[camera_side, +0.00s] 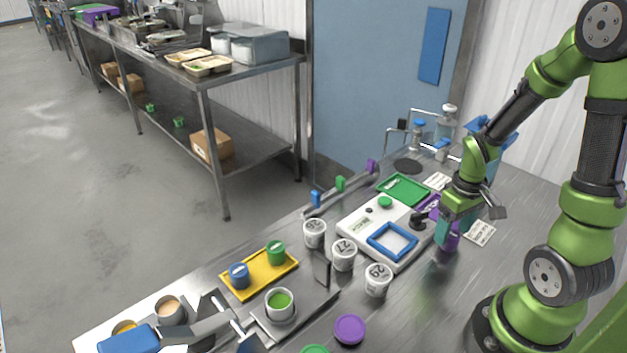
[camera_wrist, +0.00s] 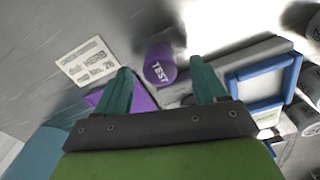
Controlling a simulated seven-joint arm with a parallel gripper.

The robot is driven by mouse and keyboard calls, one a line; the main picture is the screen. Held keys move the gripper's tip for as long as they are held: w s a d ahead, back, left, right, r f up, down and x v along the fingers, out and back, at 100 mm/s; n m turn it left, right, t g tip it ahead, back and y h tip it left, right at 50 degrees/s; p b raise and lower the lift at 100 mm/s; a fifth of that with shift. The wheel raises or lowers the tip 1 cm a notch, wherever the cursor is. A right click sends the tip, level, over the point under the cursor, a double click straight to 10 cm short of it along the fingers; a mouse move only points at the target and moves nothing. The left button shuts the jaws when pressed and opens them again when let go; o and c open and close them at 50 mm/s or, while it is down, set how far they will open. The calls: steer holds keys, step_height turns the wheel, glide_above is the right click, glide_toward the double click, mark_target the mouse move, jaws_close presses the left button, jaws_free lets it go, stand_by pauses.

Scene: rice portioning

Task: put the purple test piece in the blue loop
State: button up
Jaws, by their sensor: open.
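The purple test piece (camera_wrist: 161,66), a cylinder marked TEST, shows in the wrist view between my open fingertips, with a gap on each side. In the side view the test piece (camera_side: 451,243) is partly hidden by my gripper (camera_side: 452,232), which is low over the bench with its teal fingers pointing down. The blue loop (camera_side: 375,239) is a square frame lying on a white device to the left of my gripper. The loop also shows at the right of the wrist view (camera_wrist: 287,80), and nothing is seen inside it.
The white device (camera_side: 352,223) has a green knob. A green tray (camera_side: 404,188) lies behind it. Several white numbered cups, such as one (camera_side: 377,281), stand in front. A yellow tray (camera_side: 237,292) holds blue and green pieces. A printed card (camera_wrist: 88,62) lies beside the test piece.

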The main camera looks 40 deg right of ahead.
steer(key=shift+f, duration=0.45)
steer(key=shift+c, duration=0.2)
steer(key=c, duration=1.2)
steer(key=r, duration=0.9)
steer(key=shift+w+a+r, duration=0.2)
steer(key=shift+a+r, duration=0.05)
steer(key=shift+r, duration=0.05)
steer(key=w+a+r, duration=0.1)
steer(key=w+a, duration=0.7)
steer(key=a, duration=0.3)
steer(key=shift+d+f, duration=0.15)
steer(key=shift+f, duration=1.75)
steer(key=shift+d+f, duration=0.1)
steer(key=shift+f, duration=1.75)
